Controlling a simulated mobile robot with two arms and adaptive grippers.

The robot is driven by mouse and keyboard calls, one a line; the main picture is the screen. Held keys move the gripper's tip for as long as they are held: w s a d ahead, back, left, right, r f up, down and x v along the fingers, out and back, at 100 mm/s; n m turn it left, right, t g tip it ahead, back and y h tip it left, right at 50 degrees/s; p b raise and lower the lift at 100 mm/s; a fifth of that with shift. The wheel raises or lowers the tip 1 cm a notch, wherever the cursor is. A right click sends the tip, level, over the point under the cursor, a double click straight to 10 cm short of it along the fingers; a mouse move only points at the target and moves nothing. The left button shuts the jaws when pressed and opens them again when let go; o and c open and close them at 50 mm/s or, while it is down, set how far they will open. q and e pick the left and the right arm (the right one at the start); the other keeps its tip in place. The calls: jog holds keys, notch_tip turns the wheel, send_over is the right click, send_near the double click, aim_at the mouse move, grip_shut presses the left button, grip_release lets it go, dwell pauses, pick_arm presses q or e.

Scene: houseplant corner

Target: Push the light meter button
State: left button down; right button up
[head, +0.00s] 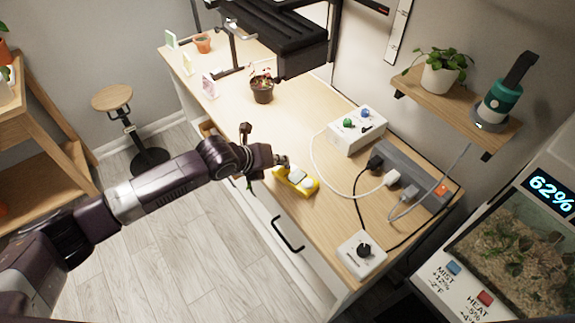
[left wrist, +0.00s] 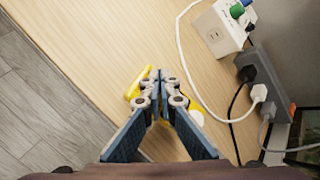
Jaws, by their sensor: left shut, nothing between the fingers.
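The yellow light meter (head: 311,191) lies on the wooden bench near its front edge, with a grey display and a pale round part on its top. My left gripper (head: 283,162) is at the meter's far-left end, its fingers shut and empty. In the left wrist view the shut fingertips (left wrist: 164,78) are in front of the meter (left wrist: 134,88) and hide most of it. Whether they touch it, I cannot tell. I cannot clearly make out the button. My right gripper is not in view.
A grey power strip (head: 411,170) with plugs and cables runs along the bench's back. A white box with coloured knobs (head: 356,132) and a white dial box (head: 361,257) stand near it. A small potted plant (head: 262,92) stands farther left. The bench's middle is clear.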

aim_at(282, 168)
pick_arm(q)
jog(key=shift+f, duration=0.15)
jog(key=shift+r+p, duration=0.45)
jog(key=shift+p, duration=0.05)
jog(key=shift+r, duration=0.1)
notch_tip(282, 168, up, 6)
jog(key=p, duration=0.5)
dwell(0.5)
